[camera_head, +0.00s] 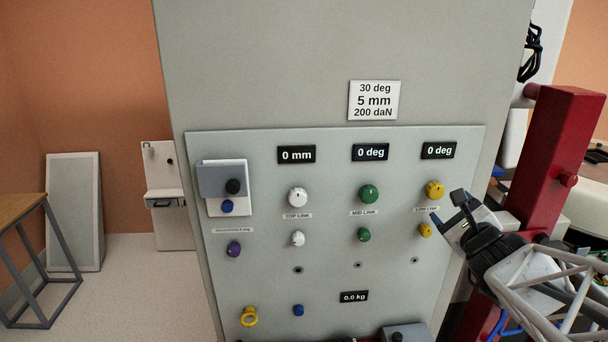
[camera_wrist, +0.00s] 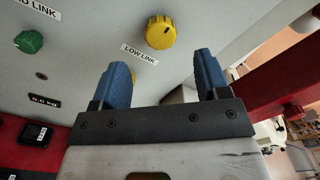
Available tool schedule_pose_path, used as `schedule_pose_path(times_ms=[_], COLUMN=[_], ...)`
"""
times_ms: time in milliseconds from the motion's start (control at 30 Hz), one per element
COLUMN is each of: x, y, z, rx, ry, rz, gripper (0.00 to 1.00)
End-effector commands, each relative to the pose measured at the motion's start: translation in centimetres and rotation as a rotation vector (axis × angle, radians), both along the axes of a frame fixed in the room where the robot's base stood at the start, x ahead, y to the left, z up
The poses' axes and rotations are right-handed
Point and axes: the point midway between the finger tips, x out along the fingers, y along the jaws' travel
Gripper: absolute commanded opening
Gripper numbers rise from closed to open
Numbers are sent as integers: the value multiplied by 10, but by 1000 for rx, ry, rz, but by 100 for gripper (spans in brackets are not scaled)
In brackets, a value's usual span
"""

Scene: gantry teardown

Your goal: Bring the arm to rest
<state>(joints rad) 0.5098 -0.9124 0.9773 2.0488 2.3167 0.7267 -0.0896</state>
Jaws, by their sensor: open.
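My gripper (camera_head: 448,207) is at the right side of the grey control panel (camera_head: 330,240), close to its low link knobs. Its two blue fingers are apart with nothing between them; they also show in the wrist view (camera_wrist: 163,72). The large yellow knob (camera_head: 434,190) is just above the fingertips, and the small yellow knob (camera_head: 425,230) is just below them. In the wrist view the large yellow knob (camera_wrist: 161,32) lies beyond the fingers, and the small one is mostly hidden behind the left finger. Whether a finger touches the small knob I cannot tell.
A red post (camera_head: 562,150) stands right of the panel, close behind my arm. White knobs, green knobs and displays reading 0 mm, 0 deg (camera_head: 370,152) and 0 deg sit on the panel. A wooden-topped table (camera_head: 20,207) stands far left, with open floor beside it.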

Motion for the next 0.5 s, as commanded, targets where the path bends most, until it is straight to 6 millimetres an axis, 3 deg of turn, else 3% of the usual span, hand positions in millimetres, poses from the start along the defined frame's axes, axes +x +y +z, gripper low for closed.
schedule_pose_path(times_ms=[267, 500], x=[-1, -8], y=[13, 59], z=[5, 21], rx=[-42, -201], ry=[11, 52], rz=[43, 196], gripper=[69, 69])
